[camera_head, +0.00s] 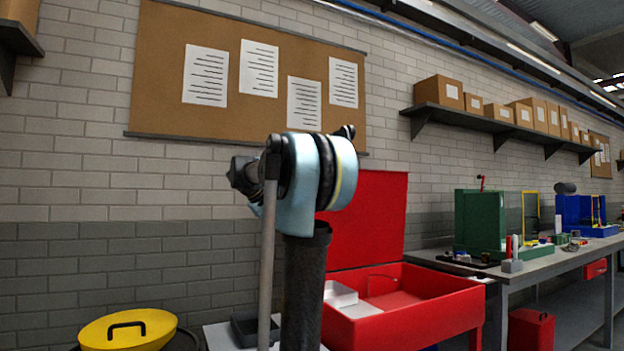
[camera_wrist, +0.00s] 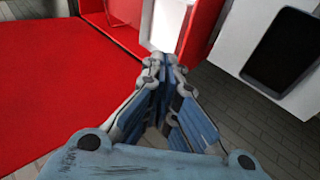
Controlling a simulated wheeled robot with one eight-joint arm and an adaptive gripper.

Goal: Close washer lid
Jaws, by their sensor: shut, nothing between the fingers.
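The washer is a red basin (camera_head: 440,307) on legs, right of centre in the head view. Its flat red lid (camera_head: 385,222) stands open and upright at the back, its left part hidden behind my arm. In the wrist view a broad red panel (camera_wrist: 55,110), which looks like the lid, fills the left side. The red basin wall (camera_wrist: 205,30) shows at the top, with a white tray (camera_wrist: 168,22) inside. My gripper (camera_wrist: 163,68) is shut and empty, its tips pointing toward the basin. I cannot tell whether it touches the red panel. The head view does not show the gripper.
A pale bench with a dark tray (camera_wrist: 287,50) stands beside the washer. A yellow lid with a black handle (camera_head: 128,328) is at the lower left. A workbench (camera_head: 515,268) with green and blue fixtures runs along the right. Grey floor (camera_wrist: 265,130) shows below the gripper.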

